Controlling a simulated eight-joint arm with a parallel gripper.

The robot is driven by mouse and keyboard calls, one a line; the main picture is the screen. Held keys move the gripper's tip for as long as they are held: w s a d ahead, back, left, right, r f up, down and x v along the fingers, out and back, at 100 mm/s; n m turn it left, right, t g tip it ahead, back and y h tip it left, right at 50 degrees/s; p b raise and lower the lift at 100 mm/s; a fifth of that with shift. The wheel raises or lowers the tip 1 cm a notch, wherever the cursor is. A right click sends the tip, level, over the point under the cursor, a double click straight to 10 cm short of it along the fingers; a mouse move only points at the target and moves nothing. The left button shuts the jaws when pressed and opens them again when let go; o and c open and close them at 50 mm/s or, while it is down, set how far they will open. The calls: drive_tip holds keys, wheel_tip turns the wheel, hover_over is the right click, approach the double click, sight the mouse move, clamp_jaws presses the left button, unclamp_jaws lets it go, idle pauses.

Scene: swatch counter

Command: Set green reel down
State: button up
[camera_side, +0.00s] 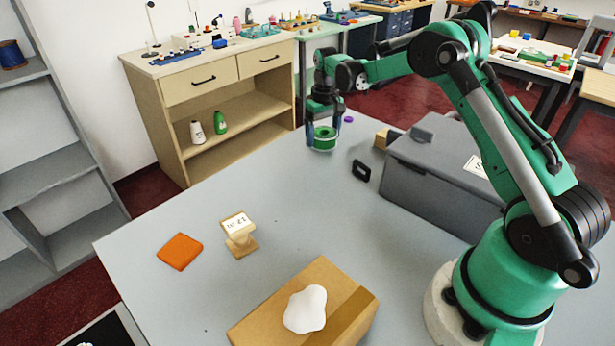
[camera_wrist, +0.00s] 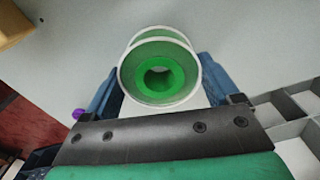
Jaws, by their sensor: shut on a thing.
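The green reel (camera_side: 324,138) has a clear or whitish rim and a green hub. My gripper (camera_side: 322,128) points down near the far edge of the grey table and is shut on the reel. In the wrist view the reel (camera_wrist: 160,72) sits between the two blue fingers of my gripper (camera_wrist: 160,85), its round face and hub hole toward the camera. I cannot tell whether its underside touches the table.
A small purple thing (camera_side: 348,119), a wooden block (camera_side: 382,138), a black frame-like piece (camera_side: 361,171) and a grey toolbox (camera_side: 440,175) are to the right. An orange square (camera_side: 180,251), a wooden stand (camera_side: 239,240) and a cardboard box (camera_side: 262,318) are nearer. The table's left-middle is clear.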

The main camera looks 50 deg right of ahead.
wheel_tip(320, 180, up, 18)
drive_tip(key=n, duration=0.1)
hover_over(264, 198)
wheel_tip(264, 198, down, 16)
drive_tip(key=shift+w+r, duration=0.1)
drive_tip(key=shift+r, duration=0.1)
drive_tip(key=shift+f, duration=2.05)
